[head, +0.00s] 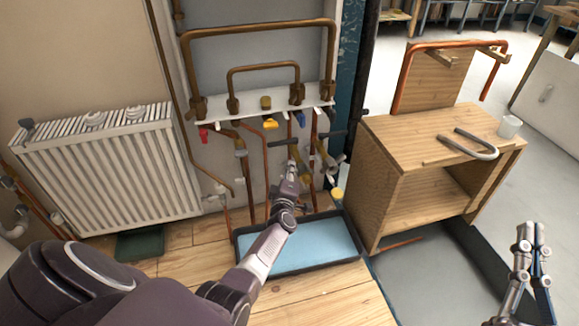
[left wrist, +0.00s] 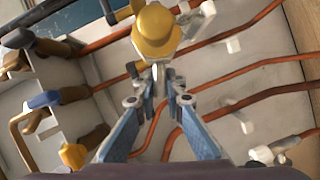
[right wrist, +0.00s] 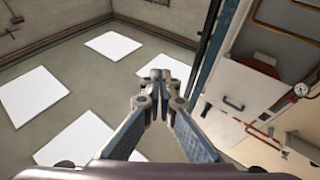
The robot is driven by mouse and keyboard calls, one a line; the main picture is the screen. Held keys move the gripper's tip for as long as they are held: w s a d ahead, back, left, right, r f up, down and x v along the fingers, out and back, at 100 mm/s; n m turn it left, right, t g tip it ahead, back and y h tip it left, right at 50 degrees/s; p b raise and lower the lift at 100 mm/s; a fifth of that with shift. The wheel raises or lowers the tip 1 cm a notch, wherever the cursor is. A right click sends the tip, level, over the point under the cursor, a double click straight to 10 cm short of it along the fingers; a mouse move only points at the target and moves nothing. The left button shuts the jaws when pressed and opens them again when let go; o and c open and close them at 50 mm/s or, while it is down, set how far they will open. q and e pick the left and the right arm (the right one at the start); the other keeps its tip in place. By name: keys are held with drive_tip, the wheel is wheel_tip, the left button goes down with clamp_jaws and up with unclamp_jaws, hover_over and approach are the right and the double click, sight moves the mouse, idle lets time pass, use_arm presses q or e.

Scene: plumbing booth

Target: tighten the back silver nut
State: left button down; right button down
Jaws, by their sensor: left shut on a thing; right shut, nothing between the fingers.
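My left gripper (head: 290,168) reaches up to the pipes under the white manifold shelf. In the left wrist view its fingertips (left wrist: 158,75) are closed together right at a brass fitting (left wrist: 155,30), shut on a small silver part, likely a silver nut, mostly hidden by the fingers. Silver fittings (head: 325,160) with dark handles stand just right of the left gripper. A yellow cap (head: 337,193) hangs below them. My right gripper (head: 530,238) is at the lower right, far from the pipes. In the right wrist view its fingertips (right wrist: 160,76) are together and empty.
A white radiator (head: 115,165) stands at the left. A blue-bottomed tray (head: 240,250) lies under the pipes. Copper pipes run close around the left gripper. Floor near the right gripper is open.

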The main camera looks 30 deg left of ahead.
use_arm(q)
drive_tip(key=shift+d+r+m+p, duration=0.15)
drive_tip(key=shift+r+m+p, duration=0.15)
drive_tip(key=shift+p, duration=0.2)
drive_tip(key=shift+w+r+m+g+p, duration=0.1)
drive_tip(key=shift+m+g+p, duration=0.2)
drive_tip(key=shift+p, duration=0.5)
use_arm(e)
wheel_tip(320, 180, down, 14)
drive_tip(key=d+g+h, duration=0.2)
drive_tip(key=g+h, duration=0.1)
drive_tip(key=g, duration=0.4)
use_arm(q)
drive_tip(key=shift+w+d+r+m+p, duration=0.15)
drive_tip(key=shift+m+p, duration=0.15)
drive_tip(key=shift+p, duration=0.4)
drive_tip(key=shift+m+g+p, duration=0.4)
drive_tip(key=shift+p, duration=0.2)
use_arm(e)
drive_tip(key=s+d+f+g+h, duration=0.1)
drive_tip(key=s+d+f+g, duration=0.1)
drive_tip(key=s+f+g, duration=0.2)
drive_tip(key=s+d+f+g+h, duration=0.1)
drive_tip(key=s+f+g, duration=0.3)
drive_tip(key=s+f, duration=0.4)
drive_tip(key=shift+s+d+m, duration=0.15)
drive_tip(key=shift+d+m, duration=0.25)
drive_tip(key=shift+d, duration=0.4)
